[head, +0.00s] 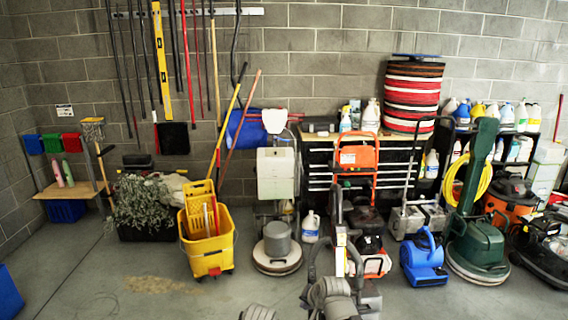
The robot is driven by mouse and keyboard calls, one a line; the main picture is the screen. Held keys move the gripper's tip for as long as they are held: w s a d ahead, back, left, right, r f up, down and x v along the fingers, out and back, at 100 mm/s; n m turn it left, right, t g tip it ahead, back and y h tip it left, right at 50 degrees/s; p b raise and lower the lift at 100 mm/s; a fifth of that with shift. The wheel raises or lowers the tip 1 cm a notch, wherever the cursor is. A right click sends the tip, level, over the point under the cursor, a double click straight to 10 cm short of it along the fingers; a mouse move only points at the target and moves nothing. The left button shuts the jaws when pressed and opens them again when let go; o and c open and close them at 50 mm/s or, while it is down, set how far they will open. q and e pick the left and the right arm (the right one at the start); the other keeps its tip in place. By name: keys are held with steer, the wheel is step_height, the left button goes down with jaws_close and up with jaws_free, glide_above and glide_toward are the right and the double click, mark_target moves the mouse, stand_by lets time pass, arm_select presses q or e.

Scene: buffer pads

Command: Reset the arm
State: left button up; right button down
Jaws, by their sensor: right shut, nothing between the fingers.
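I cannot make out my left gripper. No object is held.
A yellow mop bucket (208,245), a floor machine (277,245), a blue blower (422,262) and a green floor machine (478,245) stand along the block wall. A striped stack of pads (412,95) sits on the black cabinet. Bare floor (130,290) lies at lower left.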

steer(key=s+a+f+n+g+h, duration=0.1)
steer(key=s+n, duration=0.4)
steer(key=s, duration=0.5)
steer(key=s+a+f+n+g+h, duration=0.1)
steer(key=s+n+g, duration=0.3)
steer(key=s, duration=0.6)
steer(key=shift+f+n+g+h, duration=0.4)
steer(key=shift+f+g+h, duration=0.45)
steer(key=shift+g+h, duration=0.05)
